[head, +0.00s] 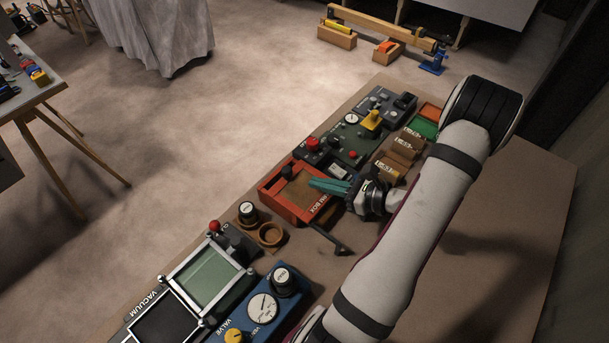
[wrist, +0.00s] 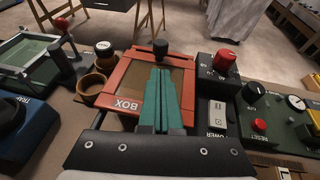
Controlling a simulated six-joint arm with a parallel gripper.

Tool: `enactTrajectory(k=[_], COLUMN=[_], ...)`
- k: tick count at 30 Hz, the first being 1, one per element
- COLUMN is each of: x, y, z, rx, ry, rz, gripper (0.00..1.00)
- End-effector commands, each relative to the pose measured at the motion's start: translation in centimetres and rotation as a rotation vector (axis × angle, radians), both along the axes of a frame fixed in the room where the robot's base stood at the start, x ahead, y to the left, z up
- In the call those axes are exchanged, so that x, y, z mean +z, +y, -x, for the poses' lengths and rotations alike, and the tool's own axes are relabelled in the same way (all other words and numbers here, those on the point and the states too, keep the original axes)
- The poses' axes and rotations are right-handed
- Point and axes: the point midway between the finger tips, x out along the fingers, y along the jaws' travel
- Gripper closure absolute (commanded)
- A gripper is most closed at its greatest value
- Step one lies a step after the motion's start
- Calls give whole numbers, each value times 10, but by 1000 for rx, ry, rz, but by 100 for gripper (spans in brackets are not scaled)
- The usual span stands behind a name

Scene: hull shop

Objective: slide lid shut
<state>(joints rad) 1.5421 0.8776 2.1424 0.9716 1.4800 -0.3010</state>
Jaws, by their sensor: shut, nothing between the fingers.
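The orange-red box (head: 269,202), lettered BOX on its near side, sits on the bench in the head view. It also shows in the wrist view (wrist: 124,103). A brown panel or floor (head: 298,190) lies inside its orange frame; I cannot tell whether this is the lid or the inside. A black knob (head: 287,171) stands at the box's far edge, and it shows in the wrist view (wrist: 160,47). My gripper (head: 314,184) is shut and empty, its teal fingers together over the box. Its fingertips (wrist: 160,72) appear short of the knob and hide part of the box.
A white POWER switch (wrist: 217,116) and a block with a red knob (wrist: 224,63) stand right of the box in the wrist view. Brown cups (head: 270,234) stand on its left. A black lever (head: 336,244) lies near its front. Panels crowd the bench; its right side is bare.

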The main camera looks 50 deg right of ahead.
Motion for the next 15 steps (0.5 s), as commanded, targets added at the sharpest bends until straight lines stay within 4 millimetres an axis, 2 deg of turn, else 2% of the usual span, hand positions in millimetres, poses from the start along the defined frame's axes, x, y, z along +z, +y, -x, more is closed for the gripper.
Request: enactTrajectory(k=[3, 6, 10, 15], x=[-3, -4, -4, -4], y=[5, 6, 8, 7], z=[-22, -35, -44, -46], rx=[4, 3, 1, 0], ry=[1, 0, 0, 0], rz=[0, 0, 0, 0], gripper=[100, 100, 100, 100])
